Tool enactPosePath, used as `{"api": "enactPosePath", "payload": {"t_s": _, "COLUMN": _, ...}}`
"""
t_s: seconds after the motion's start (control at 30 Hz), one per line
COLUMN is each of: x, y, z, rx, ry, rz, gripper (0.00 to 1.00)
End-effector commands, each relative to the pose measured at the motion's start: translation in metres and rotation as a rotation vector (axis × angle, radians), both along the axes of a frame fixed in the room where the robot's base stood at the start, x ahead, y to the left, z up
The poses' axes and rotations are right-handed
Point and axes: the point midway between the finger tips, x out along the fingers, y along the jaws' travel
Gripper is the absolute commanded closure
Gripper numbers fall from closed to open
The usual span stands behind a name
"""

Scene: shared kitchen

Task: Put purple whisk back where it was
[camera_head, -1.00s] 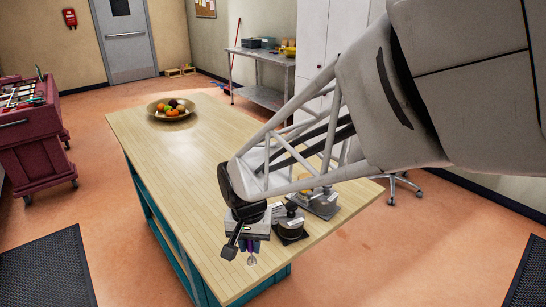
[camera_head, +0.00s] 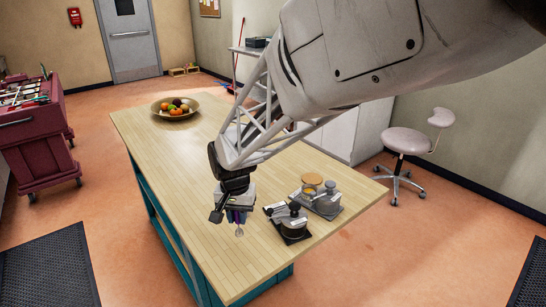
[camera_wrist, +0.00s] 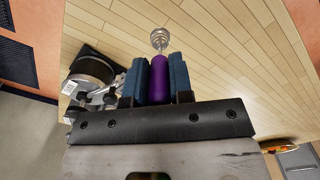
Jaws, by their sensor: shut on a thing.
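The purple whisk (camera_wrist: 159,80) is in my gripper (camera_wrist: 158,72), its purple handle between the two blue finger pads in the wrist view. Its wire end (camera_wrist: 159,38) points away from the gripper, over the wooden tabletop. In the head view my gripper (camera_head: 238,215) is over the near part of the table, left of the dark appliances, with the whisk's wire end (camera_head: 239,232) hanging below it. I cannot tell whether the whisk touches the tabletop.
A fruit bowl (camera_head: 158,113) is at the table's far end. The wooden tabletop (camera_head: 180,150) between is clear. A red tool cart (camera_head: 35,150) stands left.

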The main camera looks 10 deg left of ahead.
Motion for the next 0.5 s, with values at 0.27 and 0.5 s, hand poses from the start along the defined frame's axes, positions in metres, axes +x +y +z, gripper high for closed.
{"api": "enactPosePath", "payload": {"t_s": 0.27, "x": 0.03, "y": 0.019, "z": -0.004, "rx": 0.0, "ry": 0.0, "rz": 0.0, "gripper": 1.0}}
{"api": "enactPosePath", "payload": {"t_s": 0.5, "x": 0.041, "y": 0.027, "z": -0.004, "rx": 0.0, "ry": 0.0, "rz": 0.0, "gripper": 1.0}}
